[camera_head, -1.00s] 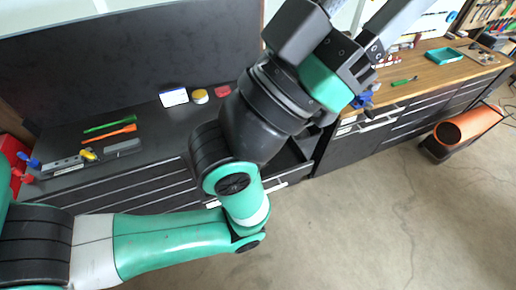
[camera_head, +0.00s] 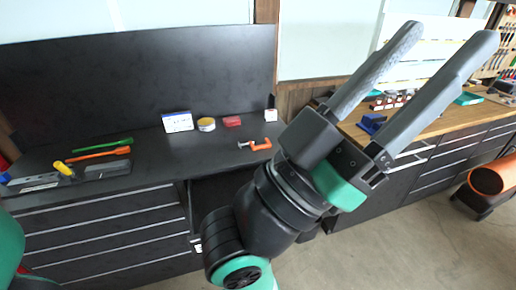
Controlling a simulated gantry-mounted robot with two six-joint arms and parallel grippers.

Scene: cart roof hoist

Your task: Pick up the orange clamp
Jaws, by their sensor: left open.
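The orange clamp (camera_head: 262,145) lies on the black workbench top near its right end. It has an orange body and a grey screw part on its left side. My left gripper (camera_head: 450,34) is open and empty, with its two long fingers pointing up and to the right. The gripper's wrist is right of the clamp in the picture, and the fingertips are well apart from it. My right gripper is not in view.
Green (camera_head: 104,144) and orange (camera_head: 102,153) tools lie at the left. A wooden bench (camera_head: 438,116) stands at the right.

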